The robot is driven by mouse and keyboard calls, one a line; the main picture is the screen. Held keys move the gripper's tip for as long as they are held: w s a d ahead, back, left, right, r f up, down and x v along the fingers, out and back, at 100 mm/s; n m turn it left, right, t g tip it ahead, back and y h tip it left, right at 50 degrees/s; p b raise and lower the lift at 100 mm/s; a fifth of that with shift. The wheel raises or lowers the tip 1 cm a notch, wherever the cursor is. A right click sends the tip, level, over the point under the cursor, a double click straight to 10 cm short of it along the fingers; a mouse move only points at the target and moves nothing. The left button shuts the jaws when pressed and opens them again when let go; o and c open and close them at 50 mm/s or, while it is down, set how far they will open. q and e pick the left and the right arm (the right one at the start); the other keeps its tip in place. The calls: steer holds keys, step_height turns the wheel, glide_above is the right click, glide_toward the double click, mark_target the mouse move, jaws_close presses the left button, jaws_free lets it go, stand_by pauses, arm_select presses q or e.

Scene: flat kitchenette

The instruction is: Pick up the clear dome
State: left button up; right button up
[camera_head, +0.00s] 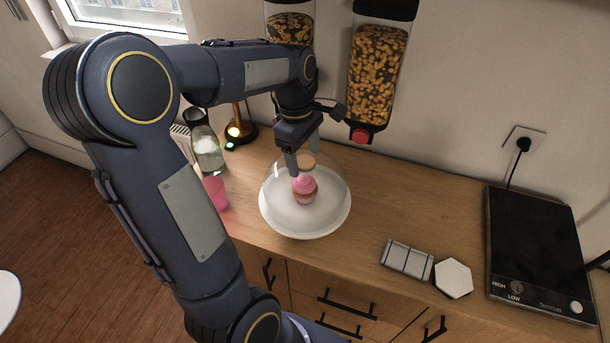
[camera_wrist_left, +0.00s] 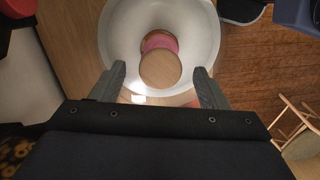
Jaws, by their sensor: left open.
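The clear dome (camera_head: 338,186) stands upright on a white plate (camera_head: 303,232) on the wooden counter. A pink cupcake (camera_head: 304,190) sits under it. The dome has a round wooden knob (camera_head: 307,161) on top. My left gripper (camera_head: 304,153) is open above the dome, its fingers around or just over the knob. In the left wrist view the knob (camera_wrist_left: 160,70) lies ahead, between and beyond the two open fingertips (camera_wrist_left: 160,82), with the plate rim (camera_wrist_left: 207,30) around it. I cannot tell whether a finger touches the knob. My right gripper is not in view.
A pink cup (camera_head: 215,193) and a glass bottle (camera_head: 207,150) stand left of the plate, close to my left arm. Cereal dispensers (camera_head: 376,75) hang on the wall behind. A striped block (camera_head: 407,259), a white hexagon (camera_head: 453,278) and a black hob (camera_head: 537,245) are at the right.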

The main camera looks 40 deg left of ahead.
arm_select(q)
steer(key=shift+f, duration=0.2)
jaws_close()
stand_by(0.4)
steer(key=shift+r, duration=0.1)
